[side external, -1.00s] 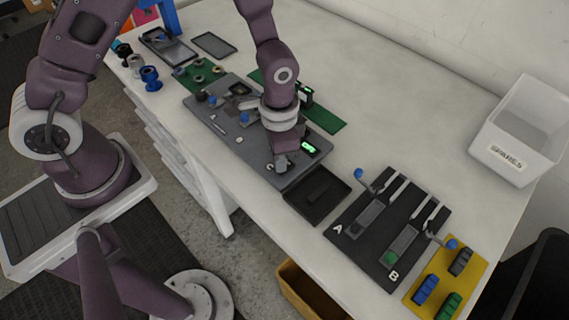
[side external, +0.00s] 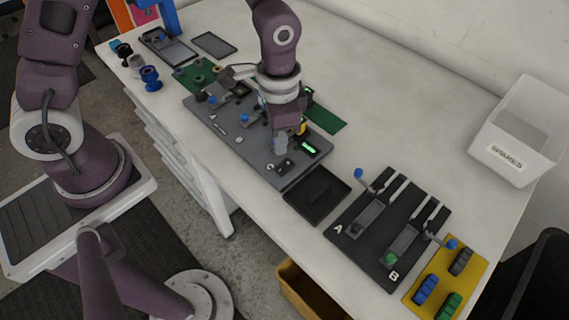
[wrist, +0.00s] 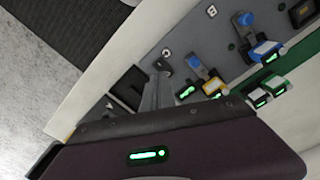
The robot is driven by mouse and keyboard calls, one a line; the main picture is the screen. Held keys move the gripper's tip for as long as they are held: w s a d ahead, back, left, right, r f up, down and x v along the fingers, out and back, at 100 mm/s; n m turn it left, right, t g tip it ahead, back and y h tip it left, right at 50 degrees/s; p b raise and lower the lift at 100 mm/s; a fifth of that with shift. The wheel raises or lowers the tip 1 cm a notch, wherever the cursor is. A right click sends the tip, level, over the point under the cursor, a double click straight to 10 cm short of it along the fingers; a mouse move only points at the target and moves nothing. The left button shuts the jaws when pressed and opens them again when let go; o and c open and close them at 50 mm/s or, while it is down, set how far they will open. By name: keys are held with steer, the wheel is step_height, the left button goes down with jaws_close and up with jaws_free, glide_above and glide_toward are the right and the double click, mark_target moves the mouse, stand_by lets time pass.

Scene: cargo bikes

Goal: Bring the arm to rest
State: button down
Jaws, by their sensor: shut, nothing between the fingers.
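My gripper (side external: 280,150) points down just above the right part of the grey panel (side external: 222,133). Its fingers are shut with nothing between them. In the wrist view the shut fingers (wrist: 157,88) show in front of the panel (wrist: 185,32). A small dark piece on the panel (side external: 284,166) lies just below the fingertips. I cannot tell the exact gap between them.
The panel carries blue-knobbed levers (wrist: 246,19) and a green-lit display (side external: 310,146). Beside it are a black tray (side external: 318,193), a black rack marked A and B (side external: 375,262), a yellow block holder (side external: 468,262) and a white SPARES bin (side external: 503,158).

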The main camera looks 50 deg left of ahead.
steer(key=shift+r, duration=0.25)
steer(key=s+a+r+n+t, duration=0.2)
steer(key=a+r, duration=0.1)
steer(key=r, duration=0.5)
steer(key=s+a+r+n+t, duration=0.1)
steer(key=s+a+r, duration=0.2)
steer(key=r, duration=0.4)
steer(key=s+a+r+n+t, duration=0.2)
steer(key=s+r, duration=0.4)
steer(key=s, duration=0.4)
steer(key=shift+a+n+t, duration=0.3)
steer(key=shift+a+n, duration=0.2)
steer(key=shift+a, duration=0.2)
steer(key=shift+s, duration=0.1)
